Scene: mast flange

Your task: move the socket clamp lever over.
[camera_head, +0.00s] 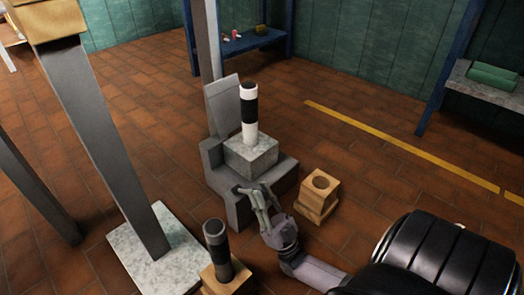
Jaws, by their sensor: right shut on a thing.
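The grey stepped socket (226,188) stands on the tiled floor in the middle of the head view. A mottled stone block (252,154) sits on it, and an upright white post with a black band (249,122) rises from the block. My right gripper (256,199) reaches in from the lower right to the front of the socket. Its fingers are closed at the front face, on what appears to be the socket clamp lever. The lever is mostly hidden by the fingers, so its angle cannot be told. My left gripper is not in view.
A wooden block with a round hole (319,190) stands right of the socket. A dark tube with a pale band (217,245) stands on a wooden base at the front. A grey column on a marble slab (150,262) stands at left. Open floor lies behind, beyond a yellow line.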

